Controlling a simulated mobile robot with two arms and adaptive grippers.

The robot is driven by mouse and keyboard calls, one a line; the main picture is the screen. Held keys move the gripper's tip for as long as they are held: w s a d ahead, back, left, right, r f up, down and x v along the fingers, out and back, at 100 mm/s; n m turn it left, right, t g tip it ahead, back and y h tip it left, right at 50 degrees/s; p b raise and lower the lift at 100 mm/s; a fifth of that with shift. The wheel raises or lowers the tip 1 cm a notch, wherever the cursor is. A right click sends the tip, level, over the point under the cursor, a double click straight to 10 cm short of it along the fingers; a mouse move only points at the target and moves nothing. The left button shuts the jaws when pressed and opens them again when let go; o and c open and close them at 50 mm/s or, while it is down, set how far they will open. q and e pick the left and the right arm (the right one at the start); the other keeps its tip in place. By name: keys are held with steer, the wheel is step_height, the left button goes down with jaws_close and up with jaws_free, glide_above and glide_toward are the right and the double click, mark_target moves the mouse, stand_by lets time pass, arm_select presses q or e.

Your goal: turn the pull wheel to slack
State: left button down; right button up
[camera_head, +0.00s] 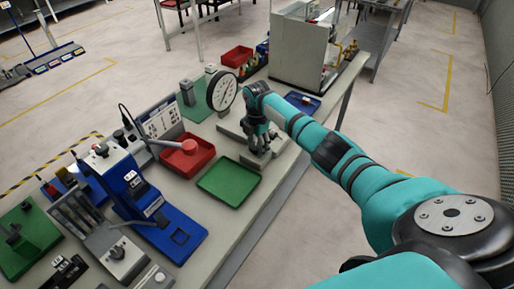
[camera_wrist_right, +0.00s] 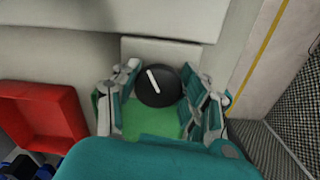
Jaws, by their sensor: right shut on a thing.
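The pull wheel (camera_wrist_right: 157,86) is a round black knob with a white line across its top, seen from above in the right wrist view. The line slants from upper left to lower right. My right gripper (camera_wrist_right: 165,92) has its fingers on both sides of the wheel and is shut on it. In the head view my right gripper (camera_head: 259,142) points down over the grey fixture on the bench, and its fingers hide the wheel. A white round dial gauge (camera_head: 222,91) stands upright just left of the gripper. My left gripper is not in view.
A green tray (camera_head: 229,182) lies in front of the fixture, and a red tray (camera_head: 186,158) is to its left. A blue press (camera_head: 143,196) stands at the near left. A grey cabinet (camera_head: 299,52) is at the back. The floor right of the bench is clear.

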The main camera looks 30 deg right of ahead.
mark_target(255, 144)
steer(key=n, duration=0.2)
steer(key=n+b, duration=0.1)
steer(key=n, duration=0.3)
steer(key=shift+w+r+n+b, duration=0.1)
steer(key=shift+w+n+b, duration=0.2)
steer(key=shift+b, duration=0.1)
steer(key=n+b, duration=0.1)
steer(key=n, duration=0.4)
steer(key=shift+a+r+n, duration=0.1)
steer(key=shift+a+n, duration=0.05)
steer(key=shift+n, duration=0.15)
steer(key=o, duration=1.2)
step_height(255, 144, up, 12)
steer(key=shift+s, duration=0.1)
